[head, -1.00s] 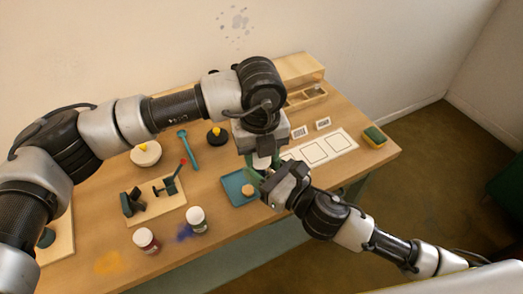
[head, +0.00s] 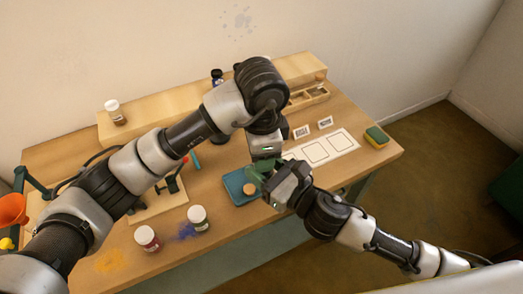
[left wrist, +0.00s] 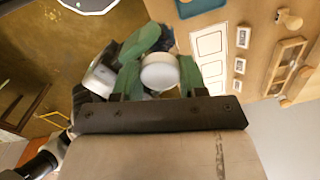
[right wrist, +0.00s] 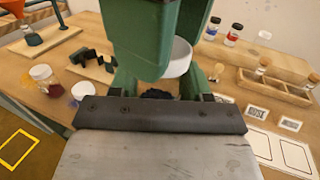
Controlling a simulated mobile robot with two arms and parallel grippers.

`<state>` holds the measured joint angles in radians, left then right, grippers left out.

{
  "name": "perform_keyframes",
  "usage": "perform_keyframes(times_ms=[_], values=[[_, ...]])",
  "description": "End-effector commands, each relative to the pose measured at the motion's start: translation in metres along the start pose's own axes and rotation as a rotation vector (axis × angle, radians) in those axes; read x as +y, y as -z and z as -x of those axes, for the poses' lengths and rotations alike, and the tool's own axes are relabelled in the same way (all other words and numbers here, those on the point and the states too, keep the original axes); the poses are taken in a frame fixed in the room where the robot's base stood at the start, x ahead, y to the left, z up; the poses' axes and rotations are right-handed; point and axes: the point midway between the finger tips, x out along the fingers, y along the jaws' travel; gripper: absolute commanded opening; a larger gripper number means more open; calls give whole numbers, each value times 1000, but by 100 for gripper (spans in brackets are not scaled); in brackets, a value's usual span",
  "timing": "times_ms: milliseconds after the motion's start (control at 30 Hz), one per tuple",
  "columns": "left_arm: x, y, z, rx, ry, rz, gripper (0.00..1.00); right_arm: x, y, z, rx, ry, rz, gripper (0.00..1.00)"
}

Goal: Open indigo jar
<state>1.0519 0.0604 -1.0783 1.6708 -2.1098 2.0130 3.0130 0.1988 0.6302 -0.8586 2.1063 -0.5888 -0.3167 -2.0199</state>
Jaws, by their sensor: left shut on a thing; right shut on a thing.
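My left gripper (head: 262,167) is above the right side of the table, close over my right gripper (head: 272,182). In the left wrist view, the green fingers of my left gripper (left wrist: 160,85) are shut on a round white lid (left wrist: 160,72). The lid also shows in the right wrist view (right wrist: 179,59). My right gripper (right wrist: 158,95) is shut on a dark thing, seemingly the indigo jar (right wrist: 156,94), mostly hidden behind the left gripper's fingers. I cannot tell whether the lid still touches the jar.
A blue tray (head: 232,189) with a round wooden piece lies below the grippers. A printed sheet (head: 322,148), small cards (head: 302,131) and a sponge (head: 376,137) lie to the right.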

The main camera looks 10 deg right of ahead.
Motion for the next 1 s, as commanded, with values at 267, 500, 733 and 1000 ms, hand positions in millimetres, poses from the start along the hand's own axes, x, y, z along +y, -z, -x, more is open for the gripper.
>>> perform_keyframes(times_ms=[267, 500, 733, 1000], values=[[-1, 2, 1, 9, 5, -3, 56, 6, -1, 0, -5, -15, -3, 0], [0, 1, 1, 4, 2, -6, 68, 2, -1, 0, -3, -6, -1, 0], [1, 1, 0, 2, 0, -8, 63, 0, -1, 0, -2, -2, 0, 0], [0, 1, 5, 2, 3, -203, 63, 0, -1, 0, -2, -1, 1, 0]])
